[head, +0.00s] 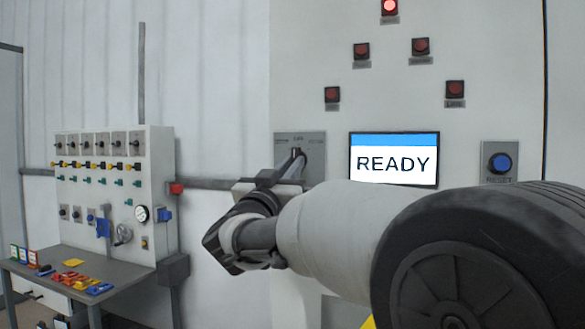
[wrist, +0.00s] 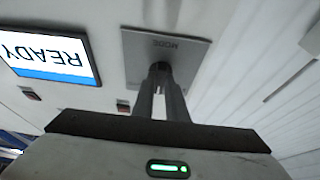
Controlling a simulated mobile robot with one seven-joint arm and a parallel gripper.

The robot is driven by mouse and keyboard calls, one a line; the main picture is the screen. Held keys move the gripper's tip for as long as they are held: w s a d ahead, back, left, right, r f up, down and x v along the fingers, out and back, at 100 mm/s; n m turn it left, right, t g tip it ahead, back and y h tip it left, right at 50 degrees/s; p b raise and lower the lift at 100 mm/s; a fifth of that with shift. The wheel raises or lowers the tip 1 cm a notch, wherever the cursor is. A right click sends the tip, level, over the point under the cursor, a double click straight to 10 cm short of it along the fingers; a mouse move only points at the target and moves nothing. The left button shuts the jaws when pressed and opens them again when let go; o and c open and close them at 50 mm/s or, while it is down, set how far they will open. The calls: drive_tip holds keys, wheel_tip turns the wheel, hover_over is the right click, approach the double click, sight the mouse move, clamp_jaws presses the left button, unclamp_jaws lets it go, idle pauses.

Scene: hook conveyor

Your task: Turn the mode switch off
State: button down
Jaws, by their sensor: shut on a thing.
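The mode switch is on a grey plate (head: 315,146) on the pale cabinet wall, left of the screen in the head view. In the wrist view the plate (wrist: 190,47) appears upside down and reads MODE. The dark switch knob (wrist: 159,67) sits between my fingertips and is mostly hidden by them. My gripper (wrist: 160,82) is shut on the knob, its two fingers pointing at the plate. In the head view my gripper (head: 294,161) reaches the plate, and its fingers cover the lower part. The knob's exact angle cannot be told.
A screen (head: 394,159) reads READY right of the plate. A blue RESET button (head: 499,163) is further right. Red indicators (head: 421,47) sit above, the topmost (head: 389,8) lit. A control panel (head: 105,190) and a bench (head: 105,270) with coloured items stand at left.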

drive_tip(key=c, duration=1.8)
unclamp_jaws()
drive_tip(key=shift+o, duration=0.2)
drive_tip(key=b+v, duration=0.1)
drive_tip(key=v, duration=1.6)
drive_tip(key=shift+f+b, duration=0.15)
drive_tip(key=shift+b, duration=0.25)
drive_tip(key=shift+s, duration=0.1)
